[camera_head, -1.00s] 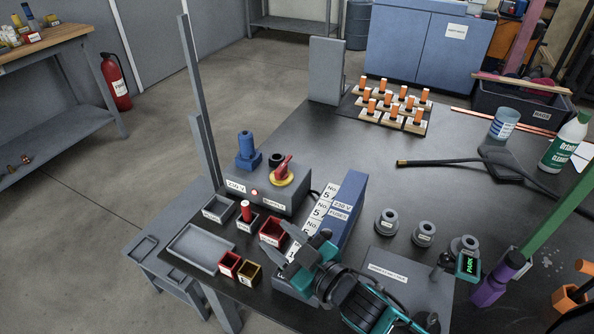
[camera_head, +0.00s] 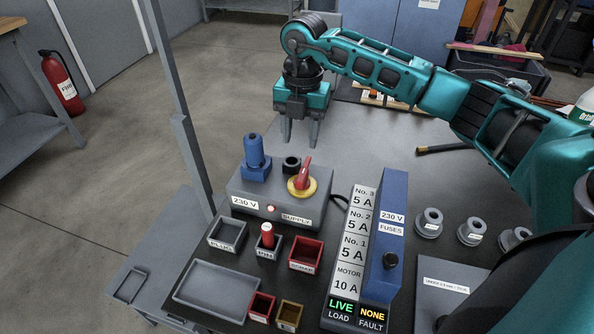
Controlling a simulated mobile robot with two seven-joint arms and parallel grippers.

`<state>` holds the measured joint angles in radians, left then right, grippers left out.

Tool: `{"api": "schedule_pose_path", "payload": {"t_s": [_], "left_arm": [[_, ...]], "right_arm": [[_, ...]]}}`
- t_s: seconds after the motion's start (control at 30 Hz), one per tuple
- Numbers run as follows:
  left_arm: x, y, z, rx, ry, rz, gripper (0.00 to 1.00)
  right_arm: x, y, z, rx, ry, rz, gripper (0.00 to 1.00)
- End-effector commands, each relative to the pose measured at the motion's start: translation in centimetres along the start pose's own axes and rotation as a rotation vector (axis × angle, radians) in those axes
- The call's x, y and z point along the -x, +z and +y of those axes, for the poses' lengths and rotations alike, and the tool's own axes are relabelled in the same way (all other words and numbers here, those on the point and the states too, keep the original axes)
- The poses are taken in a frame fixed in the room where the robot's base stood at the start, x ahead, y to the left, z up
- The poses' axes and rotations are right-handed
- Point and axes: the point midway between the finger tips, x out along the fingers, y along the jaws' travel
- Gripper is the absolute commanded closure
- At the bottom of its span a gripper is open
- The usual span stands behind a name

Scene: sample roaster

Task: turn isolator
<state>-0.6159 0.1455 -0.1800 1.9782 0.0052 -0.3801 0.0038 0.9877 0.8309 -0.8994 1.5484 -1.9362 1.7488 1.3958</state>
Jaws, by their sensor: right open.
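The isolator is a red handle (camera_head: 304,172) on a yellow disc (camera_head: 302,189), on top of the grey supply box (camera_head: 283,203) labelled 230 V and SUPPLY. The handle stands up and leans slightly right. My right gripper (camera_head: 299,140) points down, open and empty, above and behind the supply box, apart from the handle. A small red lamp (camera_head: 271,208) shows on the box front. My left gripper is not in view.
A blue plug (camera_head: 256,152) and a black round part (camera_head: 291,163) stand on the supply box. Small bins, including a red one (camera_head: 305,254), and a grey tray (camera_head: 225,290) lie in front. Grey round parts (camera_head: 430,222) stand right. The bench behind the box is clear.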

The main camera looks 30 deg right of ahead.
Motion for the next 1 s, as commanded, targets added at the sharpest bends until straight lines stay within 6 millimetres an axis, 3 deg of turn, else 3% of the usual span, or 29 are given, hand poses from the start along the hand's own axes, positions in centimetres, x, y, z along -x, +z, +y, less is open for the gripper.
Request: {"api": "schedule_pose_path", "payload": {"t_s": [0.17,0.5,0.7,1.0], "left_arm": [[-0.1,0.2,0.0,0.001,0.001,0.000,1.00],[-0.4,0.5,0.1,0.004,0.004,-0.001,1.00],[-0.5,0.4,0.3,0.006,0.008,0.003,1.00],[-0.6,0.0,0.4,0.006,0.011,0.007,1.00]], "right_arm": [[-1.0,0.8,-0.6,-0.025,-0.027,-0.026,0.53],[-7.9,0.8,-0.7,-0.021,-0.025,-0.022,0.53],[-11.0,0.9,-0.7,-0.021,-0.022,-0.023,0.53],[-12.5,0.9,-0.7,-0.019,-0.021,-0.024,0.53]]}}
